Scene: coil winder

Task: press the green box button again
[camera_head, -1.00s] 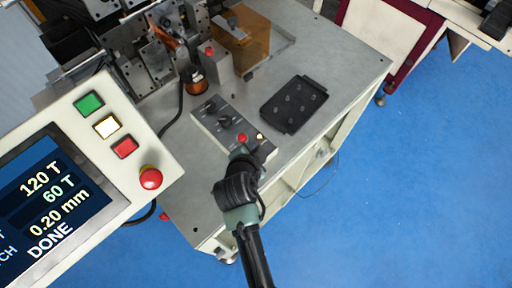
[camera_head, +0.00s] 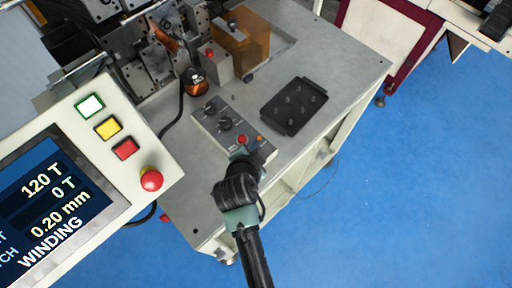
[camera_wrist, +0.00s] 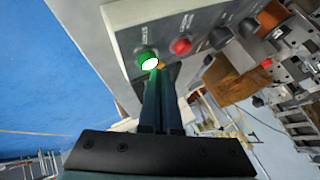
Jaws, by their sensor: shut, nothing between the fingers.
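The green box button (camera_wrist: 146,56) is on the control box in the wrist view, with a bright white patch on its lower face. The control box (camera_head: 209,116) lies on the bench in the head view, where my arm hides the green button. My gripper (camera_wrist: 160,71) is shut and empty, its fingertips right at the green button's edge. I cannot tell whether they press it. The panel screen (camera_head: 50,200) reads WINDING, 120 T, 0 T, 0.20 mm.
The panel has a white-lit key (camera_head: 90,106), a yellow key (camera_head: 108,128), a red key (camera_head: 125,149) and a red mushroom button (camera_head: 151,180). A black pegged tray (camera_head: 294,106) lies right of the box. A copper coil (camera_head: 195,82) and winder stand behind.

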